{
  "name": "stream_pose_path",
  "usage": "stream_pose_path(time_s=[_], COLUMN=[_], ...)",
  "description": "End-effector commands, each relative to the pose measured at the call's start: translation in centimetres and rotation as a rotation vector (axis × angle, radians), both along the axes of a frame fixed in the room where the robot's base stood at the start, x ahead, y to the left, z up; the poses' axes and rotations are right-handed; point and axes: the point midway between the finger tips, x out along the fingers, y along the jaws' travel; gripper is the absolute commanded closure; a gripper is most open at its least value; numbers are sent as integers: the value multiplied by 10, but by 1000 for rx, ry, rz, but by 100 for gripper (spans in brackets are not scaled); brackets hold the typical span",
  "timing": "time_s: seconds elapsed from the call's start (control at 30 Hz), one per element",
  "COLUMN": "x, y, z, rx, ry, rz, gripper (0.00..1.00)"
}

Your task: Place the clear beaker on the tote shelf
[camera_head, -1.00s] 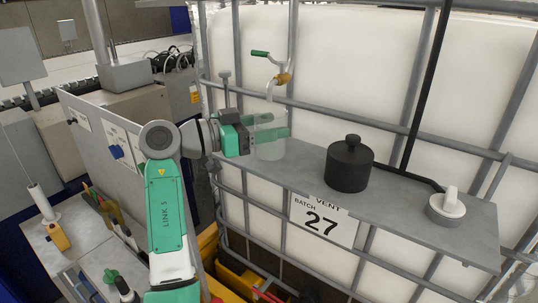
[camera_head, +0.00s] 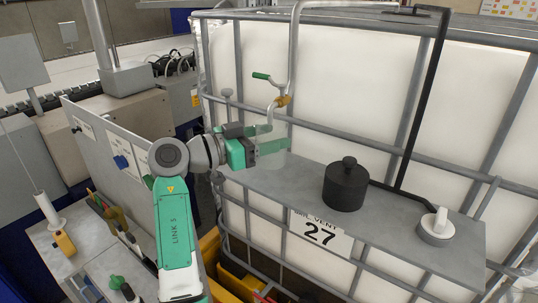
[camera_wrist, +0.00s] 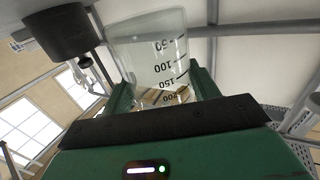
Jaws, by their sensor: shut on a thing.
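The clear beaker (camera_wrist: 150,48) shows in the wrist view with dark volume marks on its side. My gripper (camera_wrist: 163,95) is shut on it, with a green finger on each side. In the head view my gripper (camera_head: 268,150) is at the left end of the grey tote shelf (camera_head: 410,222). The beaker is faint there, mostly lost against the fingers and the white tote. I cannot tell whether its base touches the shelf or hangs just above it.
A black lidded pot (camera_head: 346,186) stands mid-shelf. A white-knobbed round cap (camera_head: 436,227) sits at the right end. A bent metal pipe with a green handle (camera_head: 262,76) rises behind my gripper. Cage bars line the tote (camera_head: 340,85). Bare shelf lies left of the pot.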

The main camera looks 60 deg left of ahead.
Motion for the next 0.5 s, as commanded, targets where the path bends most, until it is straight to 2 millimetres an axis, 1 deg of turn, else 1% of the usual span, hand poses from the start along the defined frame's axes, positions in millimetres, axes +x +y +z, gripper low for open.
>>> stream_pose_path(time_s=[0.1, 0.2, 0.5], x=[0, 0, 0], y=[0, 0, 0], z=[-18, -28, -31], rx=[-2, -1, 0], ry=[2, 1, 0], rz=[0, 0, 0], gripper=[66, 66, 66])
